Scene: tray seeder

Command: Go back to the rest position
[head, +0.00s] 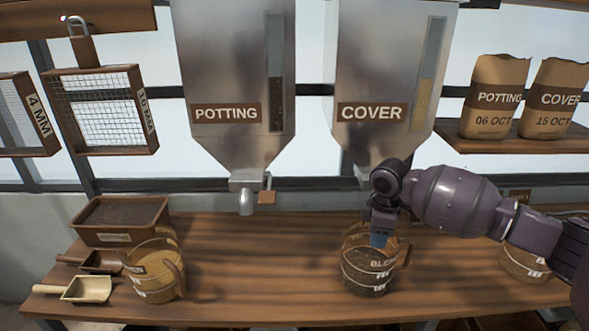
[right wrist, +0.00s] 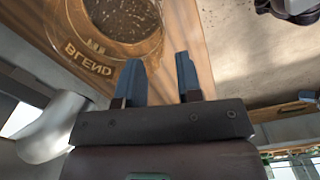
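My right gripper (head: 379,240) hangs by the spout of the COVER hopper (head: 375,70), at the rim of a jug marked BLEND (head: 368,285) in the head view. In the right wrist view its two blue fingers (right wrist: 160,70) stand apart with nothing between them. The BLEND jug (right wrist: 95,45) stands upright beside the fingers there, with dark, speckled mix inside. Whether the fingers touch it I cannot tell. My left gripper is not in view.
The POTTING hopper (head: 235,80) hangs left of COVER. On the wooden bench (head: 265,280) stand a left jug (head: 155,275), two scoops (head: 88,290), a brown soil box (head: 120,238) and a right jug (head: 525,265) partly behind my arm. The bench middle is clear.

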